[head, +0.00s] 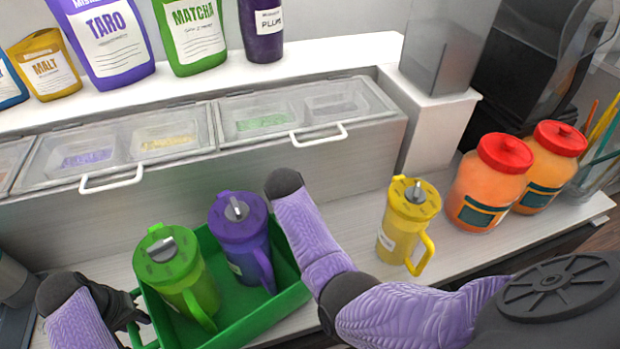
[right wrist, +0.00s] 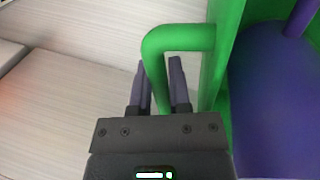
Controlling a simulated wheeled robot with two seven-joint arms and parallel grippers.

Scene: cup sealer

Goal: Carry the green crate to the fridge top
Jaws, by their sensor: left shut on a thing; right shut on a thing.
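The green crate (head: 262,322) is on the counter at the lower middle of the head view, with a green pitcher (head: 182,275) and a purple pitcher (head: 243,240) upright inside. My left gripper (head: 138,318) is shut on the crate's left handle, partly hidden by the crate edge and my wrist. My right gripper (right wrist: 158,88) is shut on the crate's right green handle (right wrist: 178,38), with one finger on each side of the bar. In the head view my own right arm hides that grip. The fridge top is not clearly identifiable.
A yellow pitcher (head: 408,220) stands on the counter (head: 345,222) right of the crate. Two red-lidded orange jars (head: 490,185) (head: 550,165) stand farther right. Behind are lidded topping bins (head: 265,122) with handles, and a white shelf (head: 330,52) holding several flavour pouches.

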